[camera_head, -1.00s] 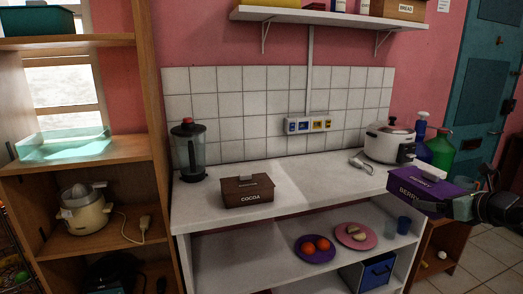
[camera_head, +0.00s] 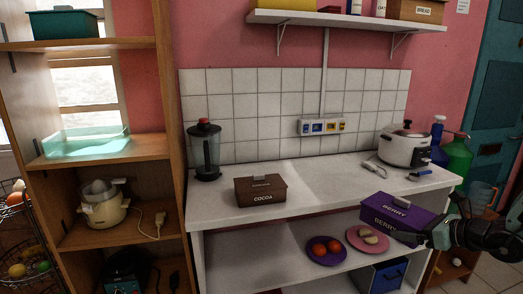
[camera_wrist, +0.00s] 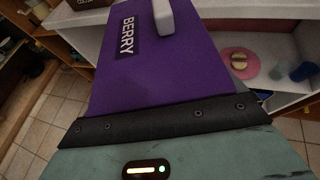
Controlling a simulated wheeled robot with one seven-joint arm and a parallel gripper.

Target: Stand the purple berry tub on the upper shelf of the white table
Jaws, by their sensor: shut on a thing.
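The purple berry tub (camera_head: 395,216), with a lid handle and a BERRY label, is upright in front of the right part of the white table (camera_head: 320,180). My gripper (camera_head: 434,234) is shut on its right side and holds it in the air. In the wrist view the tub (camera_wrist: 150,70) fills the middle, beyond my dark gripper edge (camera_wrist: 170,122). Below the table top is a shelf (camera_head: 275,255) with a purple plate (camera_head: 327,258) and a pink plate (camera_head: 354,236) of food. The tub hides the shelf's right part in the head view.
A brown cocoa box (camera_head: 260,190), a blender (camera_head: 205,150) and a rice cooker (camera_head: 402,148) stand on the table top. A blue box (camera_head: 385,276) is below the plates. A blue cup (camera_wrist: 302,72) stands right of the pink plate. The shelf's left part is clear.

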